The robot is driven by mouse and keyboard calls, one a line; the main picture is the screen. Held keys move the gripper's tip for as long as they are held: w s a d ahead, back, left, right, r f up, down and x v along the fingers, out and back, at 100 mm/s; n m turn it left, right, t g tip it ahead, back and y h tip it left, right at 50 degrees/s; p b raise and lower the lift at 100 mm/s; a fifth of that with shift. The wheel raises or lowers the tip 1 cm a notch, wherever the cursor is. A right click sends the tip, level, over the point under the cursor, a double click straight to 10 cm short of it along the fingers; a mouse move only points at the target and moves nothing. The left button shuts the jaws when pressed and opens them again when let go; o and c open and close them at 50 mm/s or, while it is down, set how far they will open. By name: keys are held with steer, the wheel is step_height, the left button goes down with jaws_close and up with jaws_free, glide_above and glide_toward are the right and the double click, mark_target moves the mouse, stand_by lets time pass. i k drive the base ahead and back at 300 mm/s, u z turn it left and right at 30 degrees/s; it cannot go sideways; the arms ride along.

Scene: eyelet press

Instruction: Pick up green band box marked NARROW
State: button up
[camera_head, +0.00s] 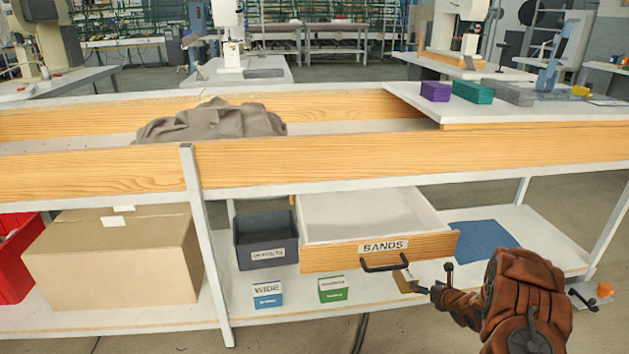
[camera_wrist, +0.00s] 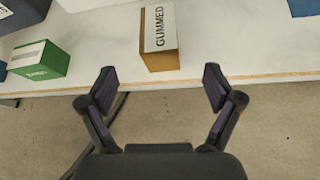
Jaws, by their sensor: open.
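The green band box (camera_head: 332,290) stands on the lower shelf below the open drawer, with a white label on top whose lettering is too small to read surely. It also shows in the wrist view (camera_wrist: 40,62), at the left and partly cut by no other thing. My gripper (camera_head: 437,280) is to its right at the shelf's front edge, open and empty. In the wrist view my gripper (camera_wrist: 160,82) has its fingers spread, with a brown box marked GUMMED (camera_wrist: 158,50) ahead between them, apart from both fingers.
A blue box marked WIDE (camera_head: 268,296) stands left of the green box. A dark grey bin (camera_head: 265,240) and a cardboard box (camera_head: 115,262) stand left. A blue mat (camera_head: 482,240) lies right.

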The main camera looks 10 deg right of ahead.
mark_target(334, 288)
steer(key=k, duration=1)
